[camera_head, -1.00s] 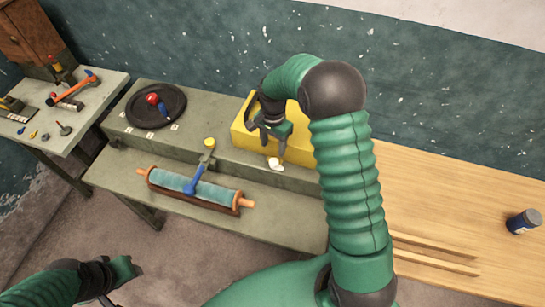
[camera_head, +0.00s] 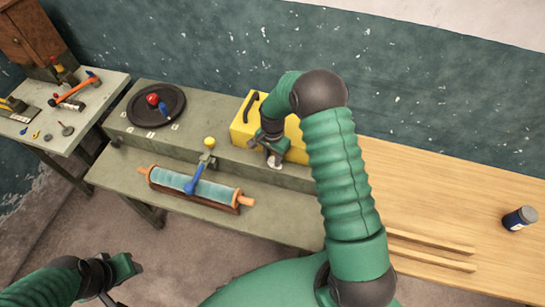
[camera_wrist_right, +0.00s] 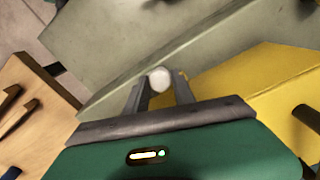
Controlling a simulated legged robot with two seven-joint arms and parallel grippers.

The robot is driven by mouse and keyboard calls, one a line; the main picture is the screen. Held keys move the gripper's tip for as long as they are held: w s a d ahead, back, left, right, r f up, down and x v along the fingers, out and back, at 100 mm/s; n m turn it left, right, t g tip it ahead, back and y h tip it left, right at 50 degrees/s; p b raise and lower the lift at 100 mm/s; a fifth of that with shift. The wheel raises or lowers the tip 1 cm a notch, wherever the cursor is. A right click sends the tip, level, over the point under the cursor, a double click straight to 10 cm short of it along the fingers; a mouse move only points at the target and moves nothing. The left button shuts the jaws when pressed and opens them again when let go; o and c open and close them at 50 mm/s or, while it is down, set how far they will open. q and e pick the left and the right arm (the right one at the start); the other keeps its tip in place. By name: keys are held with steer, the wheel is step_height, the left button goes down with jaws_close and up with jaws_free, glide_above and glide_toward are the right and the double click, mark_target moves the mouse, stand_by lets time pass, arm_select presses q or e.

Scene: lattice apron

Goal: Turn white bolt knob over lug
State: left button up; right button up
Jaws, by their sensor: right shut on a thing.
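The white bolt knob (camera_head: 274,163) is at the front of the yellow box (camera_head: 240,130), near the step edge of the grey bench. In the right wrist view the round white knob (camera_wrist_right: 159,79) sits between the fingertips. My right gripper (camera_head: 272,157) is shut on the knob, reaching down from above; its fingers also show in the right wrist view (camera_wrist_right: 160,88). The lug cannot be made out behind the gripper. My left gripper (camera_head: 115,290) is at the lower left, away from the bench, and its fingers are too unclear to judge.
A dark round plate (camera_head: 140,112) with a red knob is at the back left. A wooden table (camera_head: 450,190) with a blue can (camera_head: 520,218) lies right.

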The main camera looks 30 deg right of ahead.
jaws_close()
steer(key=n, duration=0.3)
steer(key=shift+n, duration=0.4)
steer(key=n, duration=0.4)
steer(key=shift+n+b, duration=0.3)
steer(key=n, duration=0.4)
steer(key=shift+n, duration=2.4)
